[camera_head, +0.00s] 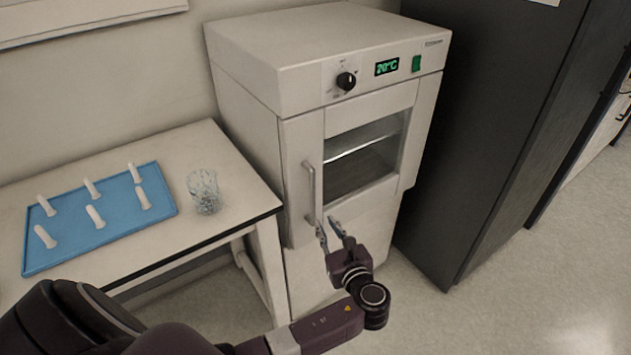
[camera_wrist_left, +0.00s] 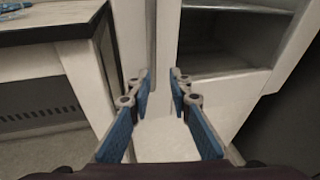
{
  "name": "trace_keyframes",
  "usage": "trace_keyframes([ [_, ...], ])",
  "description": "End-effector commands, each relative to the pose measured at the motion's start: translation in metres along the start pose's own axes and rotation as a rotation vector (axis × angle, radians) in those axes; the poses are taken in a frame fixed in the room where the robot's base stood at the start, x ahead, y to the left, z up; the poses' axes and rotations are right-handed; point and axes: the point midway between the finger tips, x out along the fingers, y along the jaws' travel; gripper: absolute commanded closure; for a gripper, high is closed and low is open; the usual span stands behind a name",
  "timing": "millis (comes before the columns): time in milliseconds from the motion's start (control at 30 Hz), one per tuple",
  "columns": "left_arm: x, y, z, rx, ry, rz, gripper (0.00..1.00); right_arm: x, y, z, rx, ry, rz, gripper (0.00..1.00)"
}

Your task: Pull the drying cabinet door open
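The vertical door handle (camera_head: 309,192) is on the door's left side. My left gripper (camera_head: 329,232) is in front of the door, near the handle's lower end. In the left wrist view its two blue-padded fingers (camera_wrist_left: 162,95) are apart with nothing held between them. I cannot tell whether a fingertip touches the handle. My right gripper is not in view.
A white table (camera_head: 225,150) stands left of the cabinet. It holds a blue tray (camera_head: 160,200) with several white pieces, and a clear glass beaker (camera_head: 204,190). A tall dark cabinet (camera_head: 480,130) stands close on the right. The floor (camera_head: 540,300) at the front right is clear.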

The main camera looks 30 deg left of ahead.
Motion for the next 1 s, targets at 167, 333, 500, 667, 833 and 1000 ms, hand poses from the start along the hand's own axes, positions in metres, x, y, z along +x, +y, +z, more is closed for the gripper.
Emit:
trace_keyframes([
  [167, -0.015, -0.004, 0.08, 0.062, -0.164, 0.057, 0.81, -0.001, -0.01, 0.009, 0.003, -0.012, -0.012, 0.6],
  [333, -0.006, -0.002, 0.096, 0.076, -0.193, 0.075, 0.81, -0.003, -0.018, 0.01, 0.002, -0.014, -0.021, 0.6],
  [500, 0.022, 0.0, 0.101, 0.077, -0.192, 0.075, 0.81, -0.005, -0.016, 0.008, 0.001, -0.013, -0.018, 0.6],
  [667, 0.044, 0.002, 0.104, 0.076, -0.189, 0.074, 0.81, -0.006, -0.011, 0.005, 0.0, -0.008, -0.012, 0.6],
  [833, 0.056, 0.002, 0.105, 0.075, -0.187, 0.072, 0.81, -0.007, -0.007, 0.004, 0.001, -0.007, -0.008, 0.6],
  [1000, 0.058, 0.002, 0.105, 0.074, -0.186, 0.072, 0.81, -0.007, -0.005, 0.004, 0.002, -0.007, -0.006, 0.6],
])
